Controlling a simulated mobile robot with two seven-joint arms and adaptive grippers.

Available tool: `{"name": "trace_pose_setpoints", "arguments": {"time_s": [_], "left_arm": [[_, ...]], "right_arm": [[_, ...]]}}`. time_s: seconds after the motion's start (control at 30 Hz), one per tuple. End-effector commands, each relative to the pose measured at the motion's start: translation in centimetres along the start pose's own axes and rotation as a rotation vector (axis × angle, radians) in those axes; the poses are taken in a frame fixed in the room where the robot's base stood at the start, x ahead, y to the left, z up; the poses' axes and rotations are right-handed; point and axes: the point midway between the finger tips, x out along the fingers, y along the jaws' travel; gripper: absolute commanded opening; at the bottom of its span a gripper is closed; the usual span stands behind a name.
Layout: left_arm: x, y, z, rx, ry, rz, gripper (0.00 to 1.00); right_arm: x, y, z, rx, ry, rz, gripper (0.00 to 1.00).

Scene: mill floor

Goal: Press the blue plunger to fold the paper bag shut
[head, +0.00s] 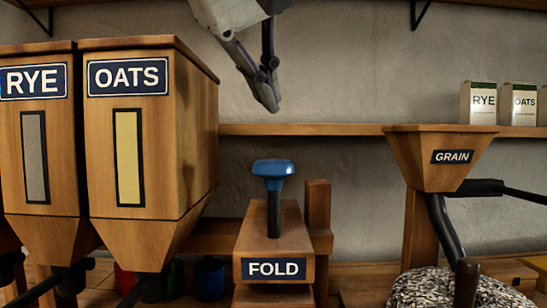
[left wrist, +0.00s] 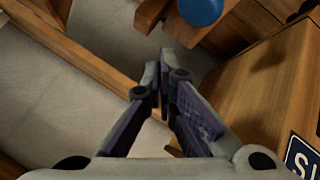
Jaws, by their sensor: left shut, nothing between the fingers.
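The blue plunger (head: 273,168) stands upright on a dark stem in the wooden block marked FOLD (head: 256,221), in the middle of the head view. Its round blue knob also shows at the top edge of the left wrist view (left wrist: 201,10). My left gripper (head: 273,106) is shut and empty. It hangs in the air above the plunger in the picture, pointing down, with a gap between fingertips and knob. Its closed fingers show in the left wrist view (left wrist: 158,72). I cannot make out the paper bag. My right gripper is not in view.
Wooden RYE (head: 41,185) and OATS (head: 148,200) bins stand close on the left. A GRAIN hopper (head: 420,160) with dark arms stands on the right, above a speckled heap (head: 425,284). A wall shelf (head: 310,129) runs behind. Coloured cups (head: 209,279) sit low, left of the block.

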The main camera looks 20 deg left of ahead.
Motion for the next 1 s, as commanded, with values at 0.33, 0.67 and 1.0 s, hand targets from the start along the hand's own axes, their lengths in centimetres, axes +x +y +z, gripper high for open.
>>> {"name": "trace_pose_setpoints", "arguments": {"time_s": [0.33,0.67,1.0], "left_arm": [[2.5,-1.9,1.9,0.001,0.002,0.001,0.00],[2.8,-2.1,2.1,0.000,0.000,0.000,0.00],[2.8,-2.1,2.0,0.000,0.000,0.000,0.00]], "right_arm": [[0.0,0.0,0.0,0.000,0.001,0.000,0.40],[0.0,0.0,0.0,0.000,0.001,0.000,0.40],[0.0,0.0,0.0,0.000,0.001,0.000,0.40]]}}
